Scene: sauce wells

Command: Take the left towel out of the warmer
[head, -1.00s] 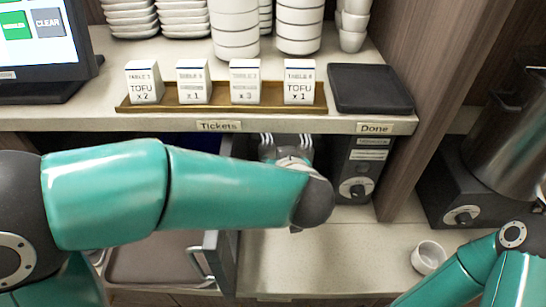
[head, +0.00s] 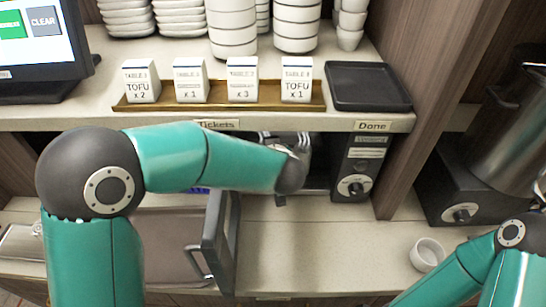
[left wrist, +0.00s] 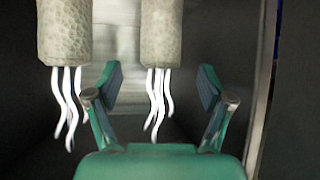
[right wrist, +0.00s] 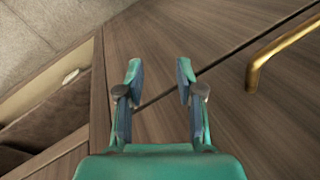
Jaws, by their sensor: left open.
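The warmer (head: 352,168) stands under the shelf, its door (head: 222,245) swung open toward me. In the left wrist view, two pale, textured rolled towels sit inside: one at picture left (left wrist: 64,32), one at picture right (left wrist: 161,34). White wavy strands run down from both there but stand up in the head view, so the wrist view looks turned over. My left gripper (left wrist: 160,88) is open and empty, lined up with the picture-right towel, which lies beyond the fingertips. In the head view my arm hides most of the opening. My right gripper (right wrist: 159,78) is open and empty.
Ticket blocks stand in a brass tray (head: 218,108) on the shelf above, beside a black tray (head: 368,88). A small white cup (head: 427,255) sits on the clear counter (head: 320,262). A brass handle (right wrist: 262,62) on wood shows in the right wrist view.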

